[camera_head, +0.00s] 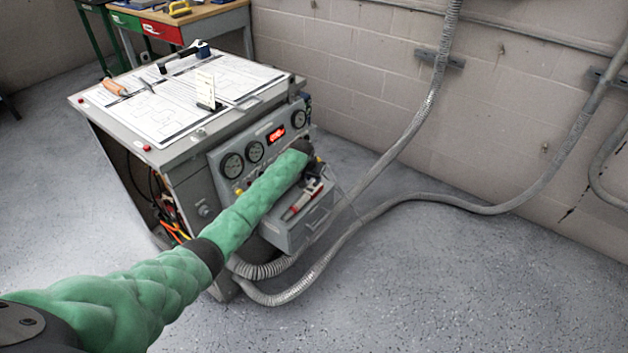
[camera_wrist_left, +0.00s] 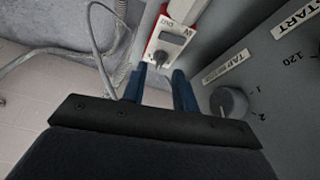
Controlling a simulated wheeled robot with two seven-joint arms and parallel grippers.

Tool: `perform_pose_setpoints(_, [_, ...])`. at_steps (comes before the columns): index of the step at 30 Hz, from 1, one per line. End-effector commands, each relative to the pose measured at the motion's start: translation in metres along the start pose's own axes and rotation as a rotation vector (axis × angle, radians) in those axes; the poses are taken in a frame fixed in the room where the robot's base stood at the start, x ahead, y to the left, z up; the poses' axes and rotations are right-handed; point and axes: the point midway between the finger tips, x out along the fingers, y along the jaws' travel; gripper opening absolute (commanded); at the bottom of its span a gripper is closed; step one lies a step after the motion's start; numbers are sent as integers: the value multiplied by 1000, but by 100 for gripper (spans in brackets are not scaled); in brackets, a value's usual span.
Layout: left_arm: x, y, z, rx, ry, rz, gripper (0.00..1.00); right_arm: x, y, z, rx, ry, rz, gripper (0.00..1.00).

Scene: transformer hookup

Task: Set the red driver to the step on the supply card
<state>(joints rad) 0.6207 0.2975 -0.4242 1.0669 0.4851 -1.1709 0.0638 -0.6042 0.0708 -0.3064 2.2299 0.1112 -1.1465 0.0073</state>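A red and white device (camera_wrist_left: 172,36), likely the red driver, shows in the left wrist view with a small grey display and a dark knob (camera_wrist_left: 160,58); the display's reading is too small to tell. In the head view a red and white device (camera_head: 302,200) lies on the grey ledge of the bench front, partly beside my arm. My left gripper (camera_wrist_left: 160,88) has its two blue fingers apart, with the knob just beyond and between the tips; contact cannot be told. A small pale card (camera_head: 205,84), perhaps the supply card, stands upright on the bench top, its writing unreadable.
The bench front panel (camera_head: 229,148) has round gauges and a lit red display (camera_head: 276,135). A grey tap knob (camera_wrist_left: 229,102) with marks 1 and 2 sits close right of my fingers. A diagram sheet (camera_head: 165,105) and orange-handled tool (camera_head: 115,88) lie on top. Grey hoses (camera_head: 400,203) run right.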

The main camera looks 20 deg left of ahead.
Motion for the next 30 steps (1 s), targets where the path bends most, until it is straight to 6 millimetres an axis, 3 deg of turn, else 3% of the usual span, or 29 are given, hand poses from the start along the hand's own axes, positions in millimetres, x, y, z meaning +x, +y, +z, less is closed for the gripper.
perform_pose_setpoints(9, [-43,0,0,0,1,1,29,-3,0,-2,-1,2,0,36])
perform_pose_setpoints(23, [-51,0,-1,1,3,-1,29,-2,0,-3,-1,3,0,36])
perform_pose_setpoints(26, [-52,1,-12,29,38,-29,29,-2,0,-3,-1,4,0,36])
perform_pose_setpoints(30, [-56,6,-53,139,172,-135,29,3,1,-2,-1,9,1,36])
